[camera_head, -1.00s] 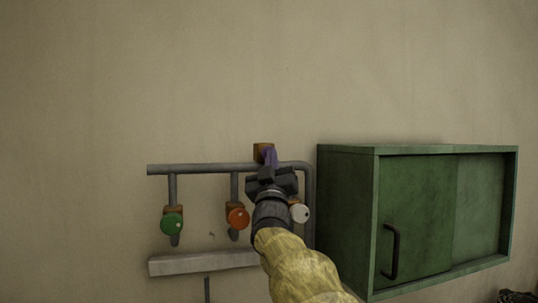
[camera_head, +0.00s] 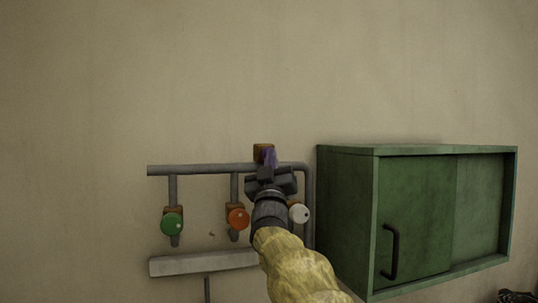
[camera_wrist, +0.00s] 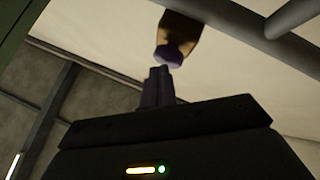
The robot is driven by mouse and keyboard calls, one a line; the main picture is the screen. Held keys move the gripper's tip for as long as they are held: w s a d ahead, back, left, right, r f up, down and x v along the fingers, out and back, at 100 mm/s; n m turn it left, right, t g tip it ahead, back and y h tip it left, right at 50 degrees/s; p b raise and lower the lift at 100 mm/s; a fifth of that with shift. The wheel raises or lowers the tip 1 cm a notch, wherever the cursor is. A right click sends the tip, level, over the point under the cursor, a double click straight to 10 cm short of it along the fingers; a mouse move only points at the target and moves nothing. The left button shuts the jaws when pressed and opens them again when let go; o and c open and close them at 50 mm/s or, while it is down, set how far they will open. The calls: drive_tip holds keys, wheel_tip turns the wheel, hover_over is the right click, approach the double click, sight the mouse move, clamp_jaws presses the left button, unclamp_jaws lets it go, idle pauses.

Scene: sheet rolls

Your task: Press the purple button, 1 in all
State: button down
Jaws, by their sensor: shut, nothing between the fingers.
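The purple button (camera_wrist: 168,54) sits on an orange-brown block (camera_wrist: 180,36) in the wrist view. In the head view the button (camera_head: 270,157) shows just above my gripper, with the block (camera_head: 262,149) behind it. My gripper (camera_wrist: 160,70) is shut and empty. Its fingertips point at the button and lie right at its near edge in the wrist view. I cannot tell whether they touch it. In the head view my gripper (camera_head: 267,170) covers the area below the button.
A grey pipe frame (camera_head: 200,169) on the wall carries a green knob (camera_head: 172,223), an orange knob (camera_head: 238,218) and a white knob (camera_head: 300,214) close beside my wrist. A pale ledge (camera_head: 195,264) is below. A green cabinet (camera_head: 345,215) stands right. The wall above is clear.

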drive_tip(key=shift+w, duration=0.2)
idle(0.3)
drive_tip(key=shift+s+f, duration=0.1)
drive_tip(key=shift+s, duration=0.05)
drive_tip(key=shift+s+d+b, duration=0.2)
drive_tip(key=shift+s+b, duration=0.55)
drive_tip(key=shift+b, duration=0.3)
drive_tip(key=s+b, duration=0.2)
drive_tip(key=s+d+b, duration=0.1)
drive_tip(key=s+b, duration=0.1)
drive_tip(key=shift+s+d, duration=0.15)
drive_tip(key=shift+s, duration=0.25)
idle(0.6)
